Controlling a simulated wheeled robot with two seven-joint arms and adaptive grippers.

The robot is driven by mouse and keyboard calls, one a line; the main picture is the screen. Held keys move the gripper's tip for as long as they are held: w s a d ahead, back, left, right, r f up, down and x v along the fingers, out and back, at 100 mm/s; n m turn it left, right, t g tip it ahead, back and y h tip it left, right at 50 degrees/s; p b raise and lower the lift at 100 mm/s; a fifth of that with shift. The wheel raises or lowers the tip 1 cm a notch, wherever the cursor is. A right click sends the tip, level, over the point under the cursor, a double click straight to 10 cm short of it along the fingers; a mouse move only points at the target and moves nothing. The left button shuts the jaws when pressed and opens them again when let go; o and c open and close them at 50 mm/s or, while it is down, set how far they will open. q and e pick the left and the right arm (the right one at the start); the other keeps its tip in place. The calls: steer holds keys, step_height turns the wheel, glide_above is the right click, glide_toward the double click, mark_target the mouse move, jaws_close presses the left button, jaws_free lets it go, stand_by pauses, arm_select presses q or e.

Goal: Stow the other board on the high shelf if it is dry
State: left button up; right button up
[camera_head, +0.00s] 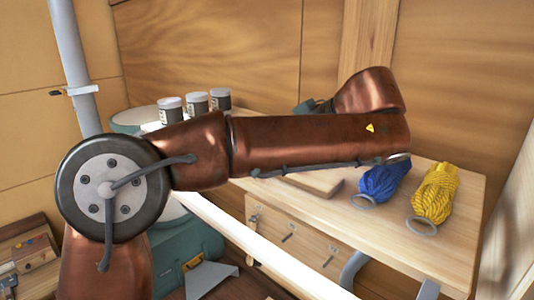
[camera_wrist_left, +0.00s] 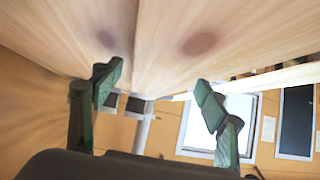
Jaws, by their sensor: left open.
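A pale flat wooden board (camera_head: 316,182) lies on the workbench, partly hidden behind my left arm. I cannot tell from here whether it is dry. My left gripper (camera_wrist_left: 159,80) is open in the left wrist view, with nothing between its dark green fingers. Pale wood with a seam (camera_wrist_left: 165,35) fills the top of that view, close beyond the fingertips. It has two dark round spots, and I cannot tell what they are. In the head view the arm hides most of the left hand. I cannot make out a high shelf. My right gripper is not in view.
A teal container (camera_head: 185,255) stands low at left. Wooden walls close in behind.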

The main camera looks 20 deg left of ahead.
arm_select(q)
steer(key=v, duration=1.2)
steer(key=shift+d+r, duration=0.1)
